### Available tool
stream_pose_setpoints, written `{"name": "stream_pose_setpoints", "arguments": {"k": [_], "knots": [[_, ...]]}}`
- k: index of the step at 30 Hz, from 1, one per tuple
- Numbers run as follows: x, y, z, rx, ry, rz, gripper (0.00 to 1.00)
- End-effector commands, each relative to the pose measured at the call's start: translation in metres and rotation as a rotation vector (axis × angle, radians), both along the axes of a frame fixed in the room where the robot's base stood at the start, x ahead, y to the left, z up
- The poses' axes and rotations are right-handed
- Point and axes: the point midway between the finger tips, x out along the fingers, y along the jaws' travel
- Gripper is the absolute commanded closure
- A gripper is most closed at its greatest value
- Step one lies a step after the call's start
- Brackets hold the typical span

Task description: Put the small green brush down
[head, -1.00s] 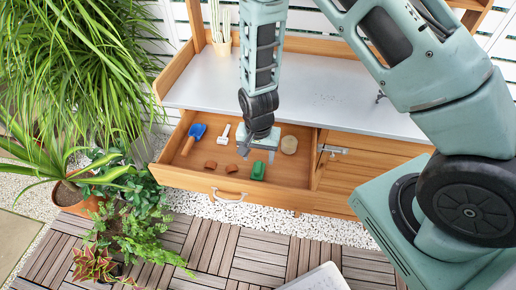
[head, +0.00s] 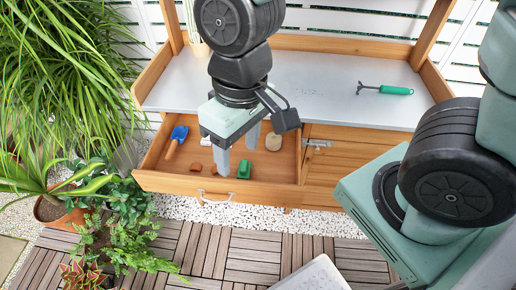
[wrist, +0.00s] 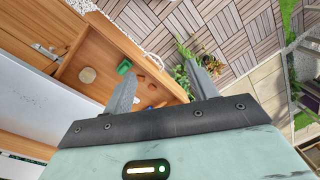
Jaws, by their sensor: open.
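A small green block-like object (head: 243,170), which I take for the small green brush, lies in the open wooden drawer (head: 163,184) near its front wall. In the wrist view the green brush (wrist: 124,67) also lies on the drawer floor. My gripper (head: 237,153) is open and empty over the drawer. In the head view one finger is left of the brush and the other shows behind it. Both fingers (wrist: 158,62) show spread in the wrist view with nothing between them.
The drawer also holds a blue-headed scoop (head: 176,140), a round tan disc (head: 273,141), brown pieces (head: 198,168) and a partly hidden white tool (head: 206,141). A green-handled hand fork (head: 387,90) lies on the grey worktop (head: 330,85). Plants (head: 60,80) stand at the left.

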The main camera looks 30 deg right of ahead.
Motion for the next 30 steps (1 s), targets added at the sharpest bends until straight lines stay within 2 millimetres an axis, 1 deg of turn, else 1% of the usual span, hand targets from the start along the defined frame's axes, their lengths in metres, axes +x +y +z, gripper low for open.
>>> {"name": "stream_pose_setpoints", "arguments": {"k": [1,3,6,8,30], "knots": [[-0.013,-0.003,0.009,-0.008,-0.020,0.069,0.42],[-0.026,-0.007,0.017,-0.023,-0.035,0.149,0.42],[-0.038,-0.011,0.023,-0.039,-0.050,0.220,0.42],[-0.041,-0.013,0.024,-0.044,-0.054,0.242,0.42],[-0.042,-0.013,0.025,-0.046,-0.054,0.248,0.42]]}}
